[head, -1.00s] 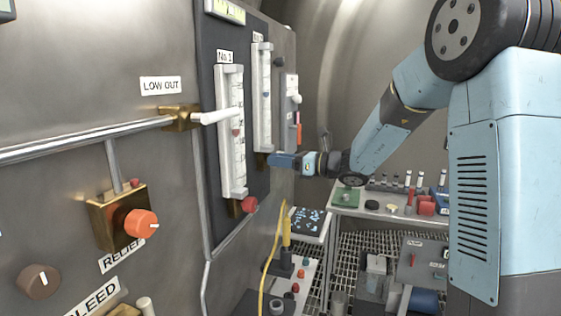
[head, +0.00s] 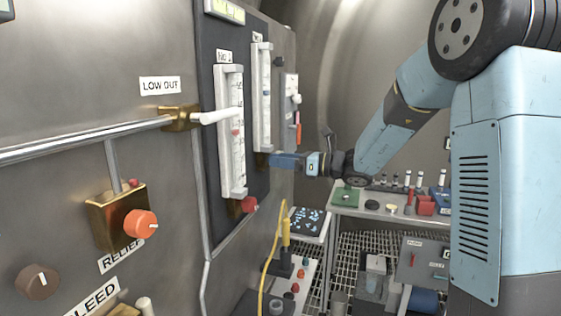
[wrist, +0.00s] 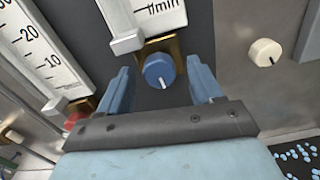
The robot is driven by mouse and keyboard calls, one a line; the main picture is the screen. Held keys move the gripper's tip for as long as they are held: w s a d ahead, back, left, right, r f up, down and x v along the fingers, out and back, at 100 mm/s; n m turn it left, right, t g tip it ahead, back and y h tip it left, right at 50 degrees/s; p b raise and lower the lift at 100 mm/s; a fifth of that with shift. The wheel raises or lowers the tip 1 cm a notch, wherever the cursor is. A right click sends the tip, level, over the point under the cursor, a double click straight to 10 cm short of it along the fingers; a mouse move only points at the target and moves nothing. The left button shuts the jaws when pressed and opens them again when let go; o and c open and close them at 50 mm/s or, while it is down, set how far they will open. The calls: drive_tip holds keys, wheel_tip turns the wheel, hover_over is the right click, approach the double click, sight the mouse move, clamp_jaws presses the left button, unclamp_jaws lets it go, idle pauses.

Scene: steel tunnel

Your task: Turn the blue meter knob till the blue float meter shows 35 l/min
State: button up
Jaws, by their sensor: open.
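The blue meter knob (wrist: 160,69) sits on a brass block below the second float meter, with a white mark on its face. My gripper (wrist: 160,85) is open, one finger on each side of the knob with a gap to each. In the head view my gripper (head: 284,160) is at the foot of the blue float meter (head: 263,98) and hides the knob. A small blue float (head: 265,93) shows about halfway up that meter's tube. Its scale numbers are too small to read. The wrist view shows only the meter's lower end (wrist: 150,20), with "l/min".
The No 1 meter (head: 231,130) with a red float stands to the left, its red knob (head: 250,204) below. A cream knob (wrist: 265,52) is right of the blue knob. A white lever (head: 220,116) juts out from the wall.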

drive_tip(key=v, duration=1.2)
drive_tip(key=shift+d, duration=0.3)
drive_tip(key=shift+s, duration=0.15)
drive_tip(key=s+a+f+n+g+h, duration=0.2)
drive_tip(key=s+n+g+h, duration=0.3)
drive_tip(key=s+n+h, duration=0.95)
drive_tip(key=s+d+n+t+h, duration=0.2)
drive_tip(key=s+d+n+t, duration=0.2)
drive_tip(key=s+d+n, duration=0.4)
drive_tip(key=s+d, duration=0.3)
drive_tip(key=s, duration=0.4)
drive_tip(key=shift+d+n, duration=0.15)
drive_tip(key=shift+n, duration=0.2)
drive_tip(key=shift+h, duration=0.25)
